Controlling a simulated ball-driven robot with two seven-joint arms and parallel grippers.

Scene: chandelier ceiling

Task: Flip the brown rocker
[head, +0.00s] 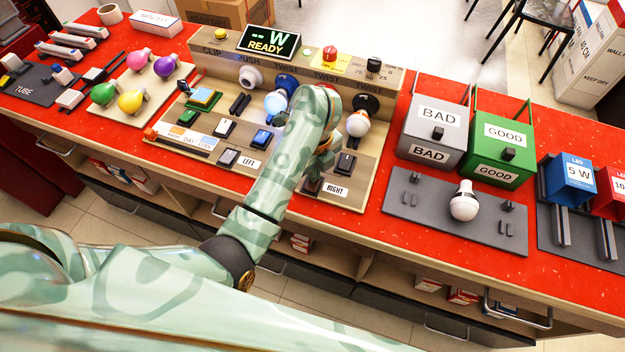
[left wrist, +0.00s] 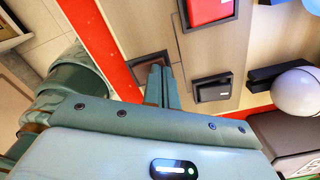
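The brown rocker (left wrist: 148,64) sits in a dark square frame near the front edge of the beige test panel, close to the red table top. My right gripper is not in view.
A black rocker (head: 345,163) stands just right of the brown one, above the RIGHT label. A red rocker (left wrist: 208,8) and a white bulb (head: 358,123) are close by. Left are a blue rocker (head: 262,139) and a grey rocker (head: 228,158).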

